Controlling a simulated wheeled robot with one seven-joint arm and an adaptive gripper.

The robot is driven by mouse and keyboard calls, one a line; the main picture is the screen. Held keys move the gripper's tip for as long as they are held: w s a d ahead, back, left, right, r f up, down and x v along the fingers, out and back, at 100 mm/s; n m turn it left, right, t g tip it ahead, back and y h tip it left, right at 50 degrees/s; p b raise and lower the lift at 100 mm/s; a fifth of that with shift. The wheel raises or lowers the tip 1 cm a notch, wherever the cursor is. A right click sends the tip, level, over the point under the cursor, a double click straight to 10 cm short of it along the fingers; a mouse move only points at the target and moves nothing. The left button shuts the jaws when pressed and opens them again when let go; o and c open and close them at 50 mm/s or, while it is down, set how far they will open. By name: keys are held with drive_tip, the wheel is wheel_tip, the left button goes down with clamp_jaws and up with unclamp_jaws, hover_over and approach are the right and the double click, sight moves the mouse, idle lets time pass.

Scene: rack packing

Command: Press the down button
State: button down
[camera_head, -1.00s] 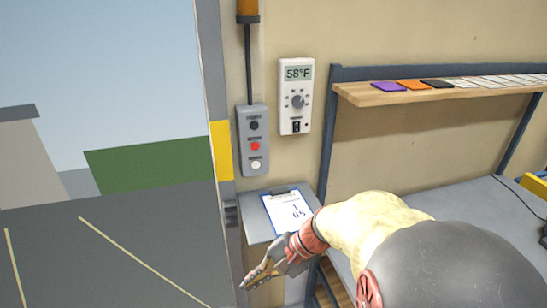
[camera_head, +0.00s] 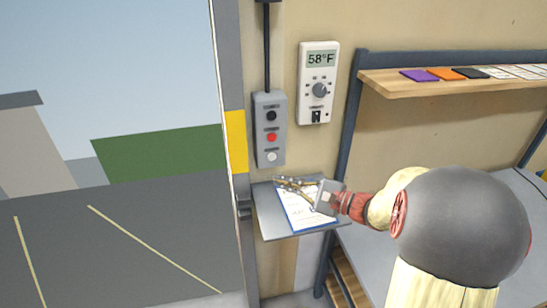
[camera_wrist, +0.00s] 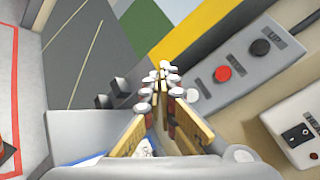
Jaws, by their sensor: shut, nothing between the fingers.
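A grey control box (camera_head: 262,101) is on the wall beside the doorway. It has a black button (camera_head: 271,115) at the top, a red button (camera_head: 271,137) in the middle and a white button (camera_head: 271,156) at the bottom. In the wrist view, the black button (camera_wrist: 260,47) is labelled UP and the red button (camera_wrist: 222,73) also shows. The white button (camera_wrist: 192,95) is close beside my right finger; its label cannot be read. My gripper (camera_head: 280,181) is shut and empty, just below the box, its fingertips apart from the white button.
A clipboard (camera_head: 300,215) lies on a small grey wall shelf (camera_head: 267,222) under my gripper. A white thermostat (camera_head: 319,75) hangs right of the box. A wooden shelf (camera_head: 390,92) is farther right. The open doorway with pavement is at the left.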

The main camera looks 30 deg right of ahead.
sight(272, 157)
drive_tip(key=shift+w, duration=0.1)
drive_tip(key=w+d, duration=0.2)
drive_tip(key=w, duration=0.6)
drive_tip(key=shift+w+d+b, duration=0.15)
drive_tip(key=shift+b, duration=0.15)
drive_tip(key=shift+w, duration=0.1)
idle(1.4)
drive_tip(key=shift+w+d, duration=0.15)
drive_tip(key=shift+w, duration=0.15)
